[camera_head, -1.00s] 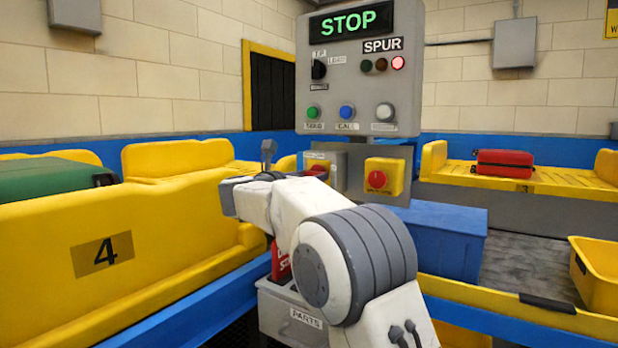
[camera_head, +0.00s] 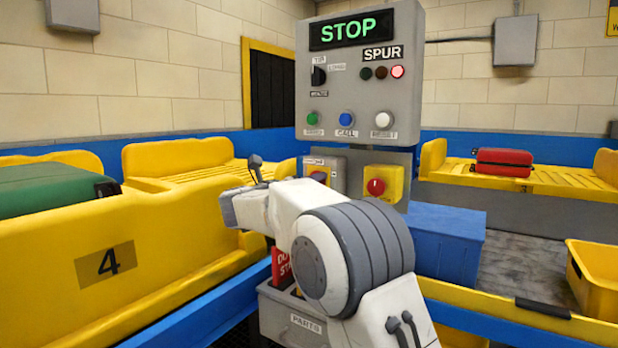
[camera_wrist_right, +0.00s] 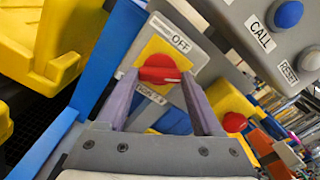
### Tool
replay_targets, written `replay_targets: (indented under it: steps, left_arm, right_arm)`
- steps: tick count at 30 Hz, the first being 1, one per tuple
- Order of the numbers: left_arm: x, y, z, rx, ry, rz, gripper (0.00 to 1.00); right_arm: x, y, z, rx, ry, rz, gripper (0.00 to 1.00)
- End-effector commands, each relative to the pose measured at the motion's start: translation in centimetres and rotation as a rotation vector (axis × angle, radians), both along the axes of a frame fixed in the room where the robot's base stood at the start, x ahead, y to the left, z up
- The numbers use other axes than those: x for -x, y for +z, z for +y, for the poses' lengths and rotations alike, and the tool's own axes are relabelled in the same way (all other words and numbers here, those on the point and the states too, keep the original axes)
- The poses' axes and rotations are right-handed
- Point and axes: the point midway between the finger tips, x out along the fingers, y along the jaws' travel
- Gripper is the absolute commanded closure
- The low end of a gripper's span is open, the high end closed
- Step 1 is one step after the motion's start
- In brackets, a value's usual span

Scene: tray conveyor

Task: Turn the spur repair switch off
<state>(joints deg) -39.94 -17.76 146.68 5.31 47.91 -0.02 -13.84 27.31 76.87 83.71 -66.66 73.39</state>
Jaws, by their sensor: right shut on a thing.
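The spur repair switch (camera_head: 338,172) is a grey box with a yellow plate and a red knob, below the left part of the control panel. In the right wrist view its red knob (camera_wrist_right: 160,70) lies between my right gripper's fingers (camera_wrist_right: 163,98), which are shut on it. An OFF label (camera_wrist_right: 181,42) is beside the yellow plate. Whether the knob points at it is unclear. In the head view my right arm hides the fingers and part of the switch. My left gripper is not in view.
The control panel (camera_head: 360,75) shows STOP, with a red SPUR lamp lit. A second yellow box with a red knob (camera_head: 376,187) is just right of the switch. A grey parts bin (camera_head: 292,322) holding a red tag (camera_head: 281,268) is below my arm. A blue bin (camera_head: 445,243) stands at right.

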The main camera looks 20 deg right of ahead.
Motion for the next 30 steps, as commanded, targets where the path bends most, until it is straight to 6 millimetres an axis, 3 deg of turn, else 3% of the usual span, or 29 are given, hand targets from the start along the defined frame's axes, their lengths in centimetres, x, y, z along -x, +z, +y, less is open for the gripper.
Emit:
replay_targets:
  steps: [30]
  left_arm:
    - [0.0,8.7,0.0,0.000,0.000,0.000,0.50]
  right_arm:
    - [0.1,0.2,0.0,0.546,-0.001,0.705,0.88]
